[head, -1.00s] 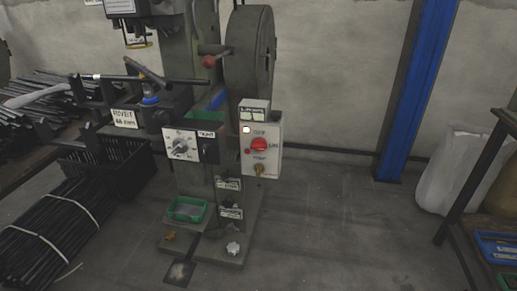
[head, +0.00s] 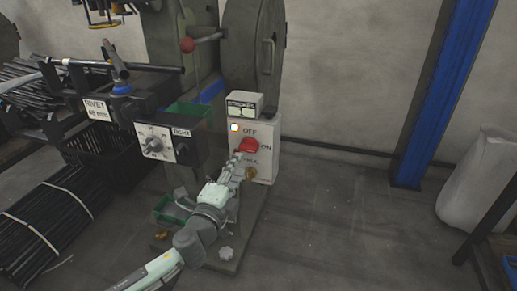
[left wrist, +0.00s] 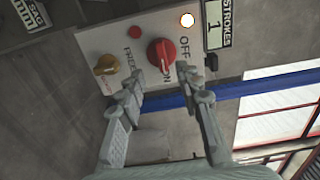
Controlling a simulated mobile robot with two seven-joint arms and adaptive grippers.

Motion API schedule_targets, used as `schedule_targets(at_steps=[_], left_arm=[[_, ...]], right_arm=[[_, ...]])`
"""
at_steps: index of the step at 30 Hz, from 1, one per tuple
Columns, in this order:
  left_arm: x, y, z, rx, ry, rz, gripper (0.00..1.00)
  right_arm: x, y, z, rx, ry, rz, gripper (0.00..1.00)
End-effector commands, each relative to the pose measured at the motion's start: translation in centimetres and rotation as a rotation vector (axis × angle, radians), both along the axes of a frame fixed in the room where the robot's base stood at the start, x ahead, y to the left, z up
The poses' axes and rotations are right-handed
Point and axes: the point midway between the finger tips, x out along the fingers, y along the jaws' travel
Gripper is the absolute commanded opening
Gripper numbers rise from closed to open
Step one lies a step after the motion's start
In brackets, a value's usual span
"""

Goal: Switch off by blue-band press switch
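The press with the blue band (head: 121,89) carries a pale switch box (head: 268,130). On the box is a red rotary switch (head: 250,145), which also shows in the left wrist view (left wrist: 161,52). Its raised grip appears to lie towards the ON label, with OFF to one side. A lamp (left wrist: 187,20) on the box is lit. My left gripper (head: 238,159) is in front of the box, close to the red switch. In the left wrist view its fingers (left wrist: 162,77) are spread and empty, one towards each side of the switch; I see no clear contact. My right gripper is out of view.
A brass-coloured knob (left wrist: 106,65) sits beside the red switch. A strokes counter (head: 244,105) tops the box. A black dial box (head: 170,142) stands to the left. A blue post (head: 440,95) and white sack (head: 474,172) are at the right, with clear floor between.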

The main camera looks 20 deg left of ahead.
Motion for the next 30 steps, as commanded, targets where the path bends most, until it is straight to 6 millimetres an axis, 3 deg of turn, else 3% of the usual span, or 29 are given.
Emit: schedule_targets(at_steps=[15,26,30], left_arm=[[6.9,-0.3,0.2,0.007,-0.004,-0.002,0.34],[7.7,-0.3,0.1,0.005,-0.003,-0.001,0.34],[7.7,-0.3,0.1,0.005,-0.003,-0.001,0.21]], right_arm=[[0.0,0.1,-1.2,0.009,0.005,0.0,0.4],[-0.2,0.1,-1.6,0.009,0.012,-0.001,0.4],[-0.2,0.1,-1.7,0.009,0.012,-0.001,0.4]])
